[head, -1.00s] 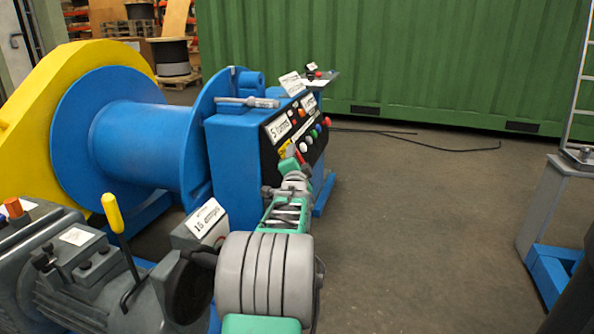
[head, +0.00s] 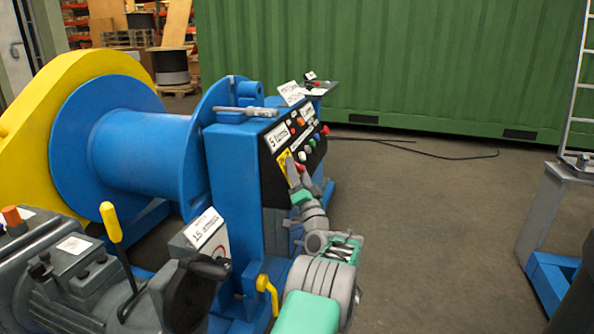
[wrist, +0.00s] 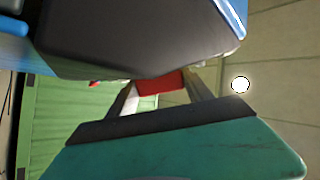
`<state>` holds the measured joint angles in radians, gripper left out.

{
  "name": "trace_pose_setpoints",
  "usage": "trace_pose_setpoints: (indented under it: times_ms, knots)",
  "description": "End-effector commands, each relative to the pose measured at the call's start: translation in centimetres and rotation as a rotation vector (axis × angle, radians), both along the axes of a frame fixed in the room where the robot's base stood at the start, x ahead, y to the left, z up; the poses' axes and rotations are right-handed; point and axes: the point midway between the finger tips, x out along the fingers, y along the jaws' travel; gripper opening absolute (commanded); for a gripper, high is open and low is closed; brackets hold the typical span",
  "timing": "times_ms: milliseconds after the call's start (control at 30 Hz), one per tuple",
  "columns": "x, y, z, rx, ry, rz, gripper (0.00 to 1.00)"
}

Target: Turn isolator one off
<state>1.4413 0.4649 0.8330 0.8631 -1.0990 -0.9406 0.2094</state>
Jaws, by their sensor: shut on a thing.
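The blue cabinet (head: 235,165) carries a sloped black control panel (head: 271,169) with labels, coloured buttons and a yellow plate (head: 284,158) at its lower part. My gripper (head: 297,173) is at this lower part, in front of the yellow plate. In the wrist view my gripper (wrist: 162,92) is shut on a red handle (wrist: 158,84) between its two fingers. A little red (head: 301,168) shows by the fingers in the head view. Which isolator this is and its setting cannot be read. My fingers hide much of the handle and plate.
A blue drum (head: 140,150) with a yellow guard (head: 95,68) stands left. A grey machine with a yellow-knobbed lever (head: 111,222) is at front left, and a yellow handle (head: 266,288) is low by my arm. Open floor (head: 430,220) lies right, before a green container (head: 400,70).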

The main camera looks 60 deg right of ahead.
Motion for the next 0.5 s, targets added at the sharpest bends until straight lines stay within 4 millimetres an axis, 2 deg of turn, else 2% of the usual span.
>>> trace_pose_setpoints:
  times_ms: [433,467,500]
  knots:
    - [0.09,-0.02,0.10,-0.010,0.001,0.005,0.19]
    - [0.09,-0.03,0.11,-0.010,0.001,0.005,0.62]
    - [0.10,-0.01,0.11,-0.010,0.001,0.005,0.65]
